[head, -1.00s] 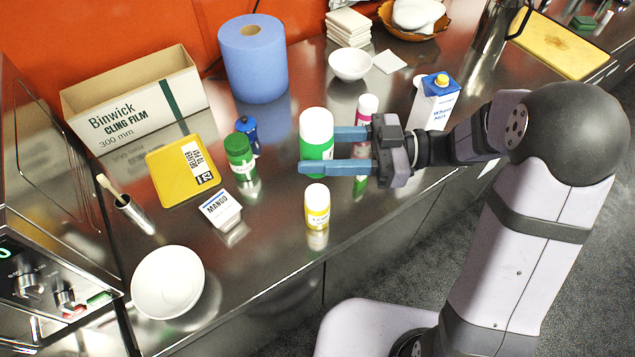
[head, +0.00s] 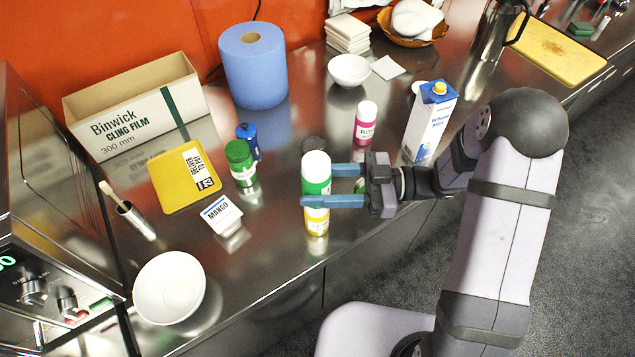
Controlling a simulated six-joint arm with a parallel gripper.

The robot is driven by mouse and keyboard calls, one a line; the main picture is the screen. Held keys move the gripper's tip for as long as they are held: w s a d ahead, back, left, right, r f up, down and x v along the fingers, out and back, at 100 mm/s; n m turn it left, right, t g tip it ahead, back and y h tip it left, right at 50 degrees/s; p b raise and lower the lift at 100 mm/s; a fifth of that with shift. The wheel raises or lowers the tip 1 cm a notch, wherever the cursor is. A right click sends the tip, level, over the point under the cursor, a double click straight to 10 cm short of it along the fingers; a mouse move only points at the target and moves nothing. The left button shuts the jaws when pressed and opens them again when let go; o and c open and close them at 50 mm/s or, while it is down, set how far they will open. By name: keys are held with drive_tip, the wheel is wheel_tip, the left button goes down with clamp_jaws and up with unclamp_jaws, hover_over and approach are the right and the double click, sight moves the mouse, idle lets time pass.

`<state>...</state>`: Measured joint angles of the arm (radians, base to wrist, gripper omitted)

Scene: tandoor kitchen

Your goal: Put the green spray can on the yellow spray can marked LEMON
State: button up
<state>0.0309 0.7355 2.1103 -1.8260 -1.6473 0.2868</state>
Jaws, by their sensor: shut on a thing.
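The green spray can (head: 316,184) with a white cap is upright between the two blue fingers of my gripper (head: 333,186), which is shut on it. The yellow spray can (head: 317,226) stands upright near the counter's front edge. The green can appears directly above it and hides its top and most of its label. I cannot tell whether the two cans touch or a small gap is left between them.
A pink can (head: 366,123) and a milk carton (head: 430,122) stand right and behind. A green-capped jar (head: 240,161), a blue bottle (head: 249,138) and a MANGO box (head: 221,214) stand left. A dark round thing (head: 313,144) shows partly behind the green can.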

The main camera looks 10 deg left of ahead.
drive_tip(key=shift+f, duration=0.25)
drive_tip(key=o, duration=1.2)
drive_tip(key=b+v, duration=0.4)
drive_tip(key=v, duration=0.8)
drive_tip(key=shift+w+a+r, duration=0.1)
drive_tip(key=shift+r, duration=0.05)
